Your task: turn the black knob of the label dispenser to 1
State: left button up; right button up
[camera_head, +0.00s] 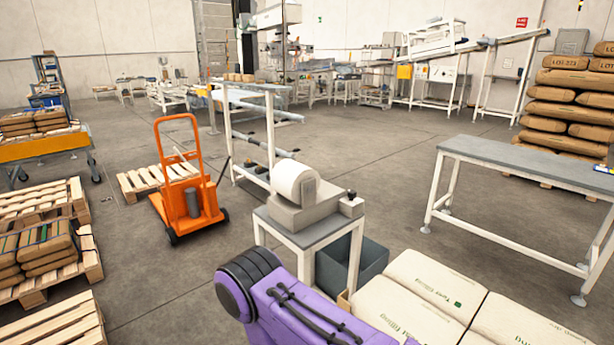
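The label dispenser (293,206) stands on a small white-legged table (310,233) in the middle of the view. It is a grey box with a large white roll (295,182) on top. A small light block at its right side carries the black knob (351,194). The knob is tiny here, and I cannot read its marks or tell its setting. A purple and black link of my own arm shows at the bottom, in front of the table and apart from the dispenser. Neither of my grippers is in view.
A dark grey bin (365,262) stands beside the dispenser table. Pale filled sacks (430,285) lie at the front right. A grey-topped workbench (530,162) stands at right. An orange hand truck (190,190) stands on the left, near wooden pallets (90,262). Open floor lies behind.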

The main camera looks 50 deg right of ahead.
aim_at(352, 194)
jog(key=i, duration=1.4)
jog(key=z, duration=2.25)
